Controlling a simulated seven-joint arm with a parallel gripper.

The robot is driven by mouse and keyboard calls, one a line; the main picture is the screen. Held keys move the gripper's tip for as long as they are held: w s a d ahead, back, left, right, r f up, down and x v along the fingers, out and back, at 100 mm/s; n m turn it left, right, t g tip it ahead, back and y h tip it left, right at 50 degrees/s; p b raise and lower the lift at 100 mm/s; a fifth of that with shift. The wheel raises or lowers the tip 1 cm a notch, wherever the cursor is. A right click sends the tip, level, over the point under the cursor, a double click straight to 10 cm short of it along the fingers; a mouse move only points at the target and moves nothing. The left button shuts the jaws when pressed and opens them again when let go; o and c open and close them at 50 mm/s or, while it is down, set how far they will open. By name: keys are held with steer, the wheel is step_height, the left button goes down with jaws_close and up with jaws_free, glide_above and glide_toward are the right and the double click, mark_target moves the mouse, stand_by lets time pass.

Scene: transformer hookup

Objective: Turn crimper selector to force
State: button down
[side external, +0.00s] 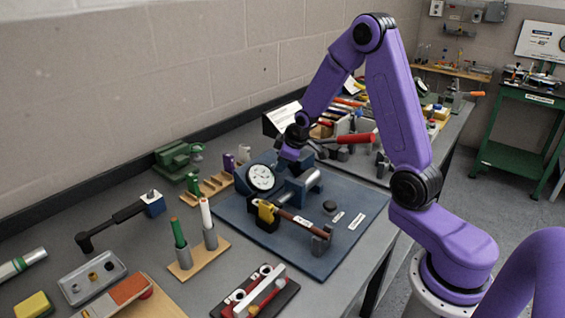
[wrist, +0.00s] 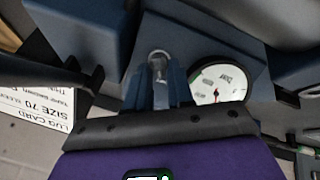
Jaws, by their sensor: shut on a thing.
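The crimper (side external: 297,191) is a dark blue block with a silver cylinder, standing on a dark blue base plate. Its round white gauge (side external: 261,178) faces the front left; the gauge also shows at the right in the wrist view (wrist: 217,84), with a small red mark near its centre. My gripper (side external: 286,158) is low over the back of the crimper, behind the gauge. In the wrist view its jaws (wrist: 160,88) are shut on a small grey metal part, which looks like the selector (wrist: 158,62). The jaws hide most of it, and its setting is not readable.
A wooden-handled tool (side external: 298,222) lies across the front of the base plate (side external: 345,245). A white lug card (wrist: 35,105) stands at the left in the wrist view. Wooden racks (side external: 212,187) and a green vise (side external: 178,160) stand left of the crimper.

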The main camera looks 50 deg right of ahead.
steer(key=c, duration=1.3)
jaws_free()
steer(key=shift+c, duration=0.2)
steer(key=shift+r, duration=0.1)
steer(key=v, duration=1.7)
steer(key=shift+s, duration=0.25)
steer(key=shift+a, duration=0.1)
steer(key=s+a+f+n+g+y, duration=0.2)
steer(key=s+a+f+n, duration=0.1)
steer(key=s+a, duration=0.85)
steer(key=s+a+f+n+g, duration=0.1)
steer(key=s+a+n, duration=0.1)
steer(key=s, duration=0.5)
steer(key=s+a+f+n+g, duration=0.1)
steer(key=s+a+f+g, duration=0.1)
steer(key=s, duration=0.6)
steer(key=shift+s+f+n+h, duration=0.2)
steer(key=shift+s+n+h, duration=0.1)
steer(key=shift+n, duration=0.1)
